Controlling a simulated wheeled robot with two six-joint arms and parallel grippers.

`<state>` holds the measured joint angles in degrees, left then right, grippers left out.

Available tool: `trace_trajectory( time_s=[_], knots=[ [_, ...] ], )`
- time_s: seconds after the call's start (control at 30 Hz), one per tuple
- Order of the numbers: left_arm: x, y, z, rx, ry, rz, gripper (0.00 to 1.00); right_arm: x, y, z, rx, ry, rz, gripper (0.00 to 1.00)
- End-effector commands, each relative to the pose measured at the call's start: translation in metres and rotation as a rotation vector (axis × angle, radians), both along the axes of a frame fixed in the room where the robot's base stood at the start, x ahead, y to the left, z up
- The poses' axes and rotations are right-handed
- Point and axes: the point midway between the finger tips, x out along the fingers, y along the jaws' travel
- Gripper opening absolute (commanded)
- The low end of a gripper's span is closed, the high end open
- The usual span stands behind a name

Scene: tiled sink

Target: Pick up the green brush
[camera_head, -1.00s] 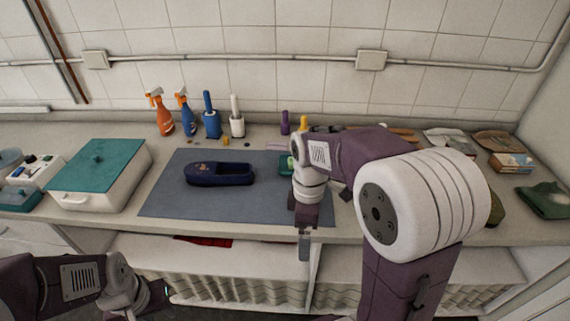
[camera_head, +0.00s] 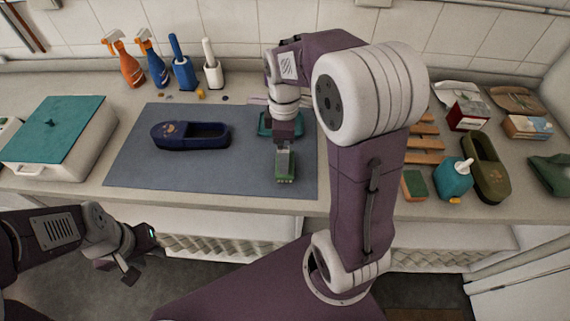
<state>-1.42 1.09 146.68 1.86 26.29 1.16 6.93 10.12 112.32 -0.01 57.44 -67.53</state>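A small green brush (camera_head: 285,179), with a paler lower edge, is on the grey mat (camera_head: 150,178) near its front edge. My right gripper (camera_head: 284,162) points down at the brush, and its fingers overlap it from above. I cannot tell whether the fingers are closed on it or whether it is lifted. The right arm comes in from the right. My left gripper (camera_head: 120,270) is at the lower left, in front of the counter, empty with its fingers apart.
A dark blue slipper-shaped item (camera_head: 190,135) and a teal item (camera_head: 265,124) partly behind my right gripper are on the mat. Spray bottles (camera_head: 128,66) stand behind. A white box with teal lid (camera_head: 60,130) is left; a teal bottle (camera_head: 453,182) is right.

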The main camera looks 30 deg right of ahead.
Motion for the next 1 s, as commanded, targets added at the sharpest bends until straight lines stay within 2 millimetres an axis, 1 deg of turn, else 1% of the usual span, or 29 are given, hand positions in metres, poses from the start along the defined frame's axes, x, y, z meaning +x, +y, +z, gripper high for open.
trace_trajectory(
  time_s=[0.1,0.2,0.3,0.5,0.53,0.57,0.6,0.67,0.7,0.73,0.93,1.0],
  knots=[
    [0.0,0.0,-0.004,0.0,0.0,0.0,0.36,-0.002,-0.002,-0.024,0.001,0.008,-0.001,1.0],
    [0.0,0.0,-0.006,0.0,0.0,0.0,0.36,-0.002,-0.002,-0.041,0.001,0.006,-0.001,1.0],
    [0.0,0.0,-0.007,0.0,0.0,0.0,0.36,-0.001,-0.002,-0.048,0.001,0.003,-0.001,1.0],
    [0.0,0.0,-0.006,0.0,0.0,0.0,0.36,-0.001,-0.002,-0.049,0.0,0.001,0.0,1.0],
    [0.0,0.0,-0.006,0.0,0.0,0.0,0.36,-0.001,-0.002,-0.049,0.0,0.001,0.0,0.94],
    [0.0,0.0,-0.006,0.0,0.0,0.0,0.36,-0.001,-0.002,-0.048,0.0,0.001,0.0,0.86],
    [0.0,0.0,-0.006,0.0,0.0,0.0,0.36,-0.001,-0.002,-0.048,0.001,0.002,0.0,0.75],
    [0.0,0.0,-0.006,0.0,0.0,0.0,0.36,-0.001,-0.002,-0.048,0.0,0.002,0.0,0.58],
    [0.0,0.0,-0.006,0.0,0.0,0.0,0.36,-0.001,-0.002,-0.048,0.0,0.002,0.0,0.47],
    [0.0,0.0,-0.006,0.0,0.0,0.0,0.36,-0.001,-0.002,-0.048,0.0,0.001,0.0,0.46],
    [0.0,0.0,-0.006,0.0,0.0,0.0,0.36,-0.001,-0.002,-0.047,0.0,0.001,0.0,0.45],
    [0.0,0.0,-0.005,0.0,0.0,0.0,0.36,-0.001,-0.002,-0.044,0.0,0.0,0.0,0.45]
  ],
)
